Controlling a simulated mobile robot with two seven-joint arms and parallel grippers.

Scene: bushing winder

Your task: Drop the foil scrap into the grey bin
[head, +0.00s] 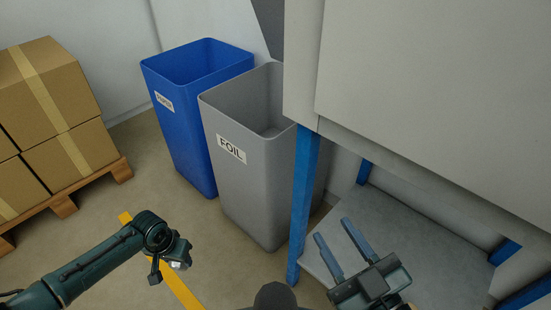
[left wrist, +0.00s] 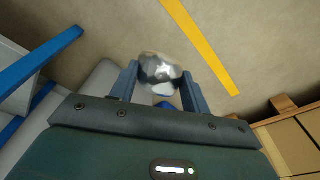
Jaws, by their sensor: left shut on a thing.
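The foil scrap (left wrist: 160,73) is a crumpled, shiny silver ball, held between the two fingers of my left gripper (left wrist: 160,80) in the left wrist view. In the head view my left gripper (head: 180,258) is low on the left, over the floor, and a small bit of the foil (head: 178,266) shows at it. The grey bin (head: 245,190) with a FOIL label stands upright and open-topped at the centre, up and to the right of my left gripper. My right gripper (head: 333,230) is open and empty, right of the bin.
A blue bin (head: 190,130) stands close behind and left of the grey one. A light cabinet or table with blue legs (head: 304,190) borders the grey bin on the right. Cardboard boxes (head: 60,100) sit on a pallet at left. A yellow line (head: 180,290) marks the floor.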

